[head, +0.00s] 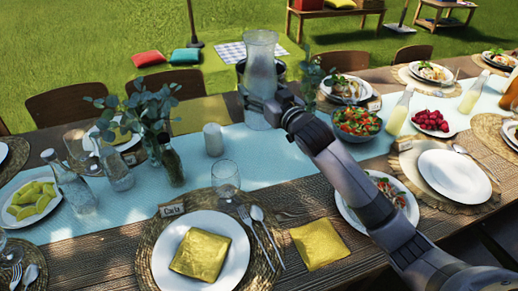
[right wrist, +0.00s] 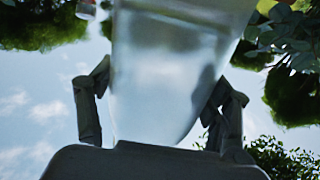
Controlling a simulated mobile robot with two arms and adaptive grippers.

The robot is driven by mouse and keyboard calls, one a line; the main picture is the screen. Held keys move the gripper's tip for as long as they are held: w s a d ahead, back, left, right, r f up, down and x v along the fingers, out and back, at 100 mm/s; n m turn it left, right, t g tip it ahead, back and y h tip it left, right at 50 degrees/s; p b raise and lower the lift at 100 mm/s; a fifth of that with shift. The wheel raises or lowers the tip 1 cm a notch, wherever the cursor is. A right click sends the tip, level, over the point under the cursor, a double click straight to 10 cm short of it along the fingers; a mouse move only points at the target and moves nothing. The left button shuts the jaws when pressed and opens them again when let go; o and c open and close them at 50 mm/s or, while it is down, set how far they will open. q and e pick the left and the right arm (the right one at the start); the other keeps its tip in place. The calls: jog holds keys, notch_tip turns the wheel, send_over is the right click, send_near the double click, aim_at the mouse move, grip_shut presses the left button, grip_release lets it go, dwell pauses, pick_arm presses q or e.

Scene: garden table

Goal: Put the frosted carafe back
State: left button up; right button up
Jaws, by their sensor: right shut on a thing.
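The frosted carafe (head: 261,62) is tall and pale, with a flared rim, and looks upright over the far side of the table near the blue runner. My right gripper (head: 262,98) is shut on its lower part. In the right wrist view the carafe (right wrist: 170,75) fills the middle, with a finger of the gripper (right wrist: 160,105) on each side. Whether its base touches the runner cannot be told. My left gripper is not in view.
The blue runner (head: 265,150) carries a white candle (head: 213,139), a dark bottle (head: 171,162) and a salad bowl (head: 357,122). A dark pot (head: 241,72) shows behind the carafe. A wine glass (head: 225,178) stands nearer. Runner around the candle's right is clear.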

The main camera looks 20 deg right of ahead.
notch_tip(320, 180, down, 17)
jog(key=b, duration=0.1)
dwell(0.4)
jog(key=o, duration=2)
jog(key=shift+f, duration=0.2)
jog(key=v, duration=1.2)
jog(key=shift+s+r, duration=0.1)
jog(key=shift+r, duration=0.05)
